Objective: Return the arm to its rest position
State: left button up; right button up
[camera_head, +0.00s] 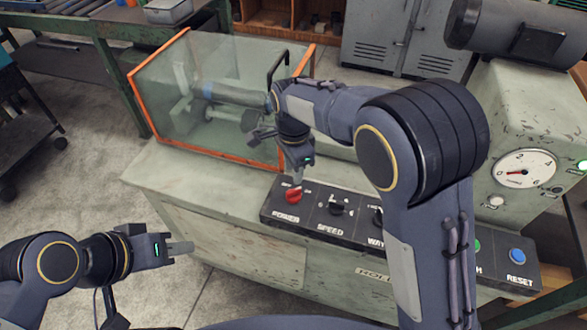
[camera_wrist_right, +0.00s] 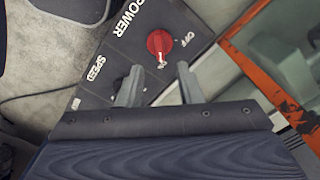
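My right arm (camera_head: 430,190) reaches over the machine's control panel. My right gripper (camera_head: 297,178) points down just above the red POWER knob (camera_head: 293,196). In the right wrist view the gripper (camera_wrist_right: 158,85) has its two fingers apart with nothing between them. The red knob (camera_wrist_right: 159,42) lies just beyond the fingertips there, beside the OFF label; whether a finger touches it I cannot tell. My left gripper (camera_head: 180,248) is held at the lower left, in front of the machine and apart from it. Its fingers show side-on, so their gap is hidden.
The black panel (camera_head: 318,222) carries SPEED and other knobs and a blue RESET button (camera_head: 517,255). An orange-framed glass guard (camera_head: 150,112) stands behind it. A pressure gauge (camera_head: 524,168) is on the housing at right. Floor (camera_head: 100,190) at left is clear, with a dark cart (camera_head: 25,125) beyond.

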jog(key=s+d+r+n+t+y, duration=0.1)
jog(key=s+d+r+n+y, duration=0.1)
jog(key=s+d+r, duration=0.35)
jog(key=s+d+r+n+y, duration=0.2)
jog(key=s+d+r, duration=0.1)
jog(key=d, duration=0.6)
jog(key=s+d+n+t, duration=0.2)
jog(key=s+d+n, duration=0.1)
jog(key=s, duration=0.5)
jog(key=s+d+n+t, duration=0.2)
jog(key=s+d+n, duration=0.1)
jog(key=s, duration=0.5)
jog(key=shift+d+f+n+t, duration=0.15)
jog(key=shift+f+n+t, duration=0.2)
jog(key=shift+n, duration=0.25)
jog(key=shift+w+r, duration=0.1)
